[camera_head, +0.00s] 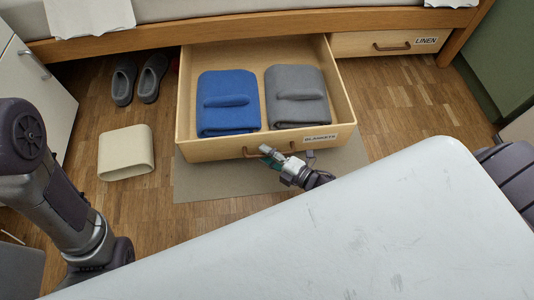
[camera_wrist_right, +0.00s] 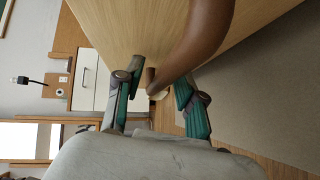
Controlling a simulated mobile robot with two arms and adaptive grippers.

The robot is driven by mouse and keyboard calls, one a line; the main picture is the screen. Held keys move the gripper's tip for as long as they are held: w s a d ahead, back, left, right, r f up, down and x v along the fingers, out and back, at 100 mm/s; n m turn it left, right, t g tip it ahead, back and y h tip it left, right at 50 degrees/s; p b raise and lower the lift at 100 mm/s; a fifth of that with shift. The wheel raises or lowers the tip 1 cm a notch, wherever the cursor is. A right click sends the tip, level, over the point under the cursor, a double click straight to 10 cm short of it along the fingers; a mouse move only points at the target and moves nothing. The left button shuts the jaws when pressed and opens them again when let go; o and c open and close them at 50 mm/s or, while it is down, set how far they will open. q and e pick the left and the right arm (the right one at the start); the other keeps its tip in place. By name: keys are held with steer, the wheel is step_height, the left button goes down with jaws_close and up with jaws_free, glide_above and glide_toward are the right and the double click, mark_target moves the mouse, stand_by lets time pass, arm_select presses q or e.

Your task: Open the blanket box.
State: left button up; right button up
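The blanket box (camera_head: 222,149) is a light wooden drawer labelled BLANKETS, standing well out from under the bed in the head view. It holds a folded blue blanket (camera_head: 228,103) and a folded grey blanket (camera_head: 297,96). My right gripper (camera_head: 268,152) is at the brown handle on its front. In the right wrist view the handle (camera_wrist_right: 205,35) passes between my right gripper's (camera_wrist_right: 160,75) parted green fingers, close to both tips; firm contact is not clear. My left arm shows at the left of the head view, but its gripper is out of view.
A white tabletop (camera_head: 400,215) fills the lower right foreground. A shut LINEN drawer (camera_head: 365,43) is at the right under the bed. Grey slippers (camera_head: 150,78) and a cream folded item (camera_head: 126,152) lie left of the box. A grey mat (camera_head: 205,185) lies beneath the box.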

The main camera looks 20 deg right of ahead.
steer(key=v, duration=1.2)
stand_by(0.4)
